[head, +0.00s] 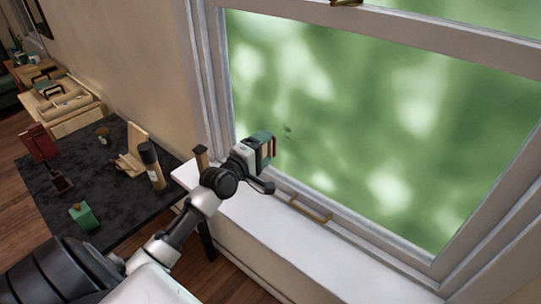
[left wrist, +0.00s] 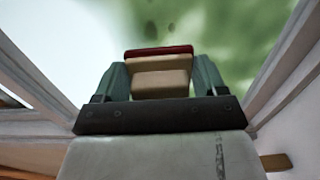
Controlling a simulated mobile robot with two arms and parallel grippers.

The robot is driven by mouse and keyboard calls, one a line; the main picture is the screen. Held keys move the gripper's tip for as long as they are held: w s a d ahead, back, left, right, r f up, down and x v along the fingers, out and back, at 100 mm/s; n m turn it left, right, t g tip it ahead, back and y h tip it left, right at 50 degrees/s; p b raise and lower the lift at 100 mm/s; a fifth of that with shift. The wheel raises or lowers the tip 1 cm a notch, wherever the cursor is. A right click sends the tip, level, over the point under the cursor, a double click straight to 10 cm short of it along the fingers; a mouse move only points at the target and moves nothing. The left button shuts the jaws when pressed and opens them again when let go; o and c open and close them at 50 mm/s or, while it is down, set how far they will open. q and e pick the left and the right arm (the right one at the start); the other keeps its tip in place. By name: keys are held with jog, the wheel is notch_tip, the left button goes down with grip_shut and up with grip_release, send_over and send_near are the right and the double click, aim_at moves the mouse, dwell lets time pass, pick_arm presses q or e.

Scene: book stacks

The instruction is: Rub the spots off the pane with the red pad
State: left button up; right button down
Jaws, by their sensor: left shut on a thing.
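The pane (head: 330,150) fills the right of the head view, with green blur behind it. A small cluster of dark spots (head: 287,130) is on its lower left part; dark spots (left wrist: 151,27) also show above the pad in the left wrist view. My left gripper (head: 266,149) has teal fingers and is shut on the red pad (head: 274,147), a tan block with a red face (left wrist: 160,50). The red face points to the pane, just below and left of the spots. I cannot tell whether it touches the glass. My right gripper is not in view.
A white window frame (head: 213,90) surrounds the pane, with a brass handle (head: 310,208) on its lower rail. The white sill (head: 290,240) is bare. A dark table (head: 115,200) at left holds a bottle (head: 152,165), a green box (head: 83,216) and other items.

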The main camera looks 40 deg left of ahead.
aim_at(285, 132)
pick_arm(q)
jog(key=w+b, duration=0.1)
jog(key=w, duration=0.4)
jog(key=shift+d+b, duration=0.2)
jog(key=shift+b, duration=0.15)
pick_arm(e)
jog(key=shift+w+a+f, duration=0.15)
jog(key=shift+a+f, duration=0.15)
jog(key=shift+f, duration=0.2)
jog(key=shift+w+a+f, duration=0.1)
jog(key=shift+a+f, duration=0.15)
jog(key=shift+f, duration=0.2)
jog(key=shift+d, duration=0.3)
pick_arm(q)
jog(key=shift+w+d+b, duration=0.1)
jog(key=shift+w+b, duration=0.2)
jog(key=shift+w, duration=0.65)
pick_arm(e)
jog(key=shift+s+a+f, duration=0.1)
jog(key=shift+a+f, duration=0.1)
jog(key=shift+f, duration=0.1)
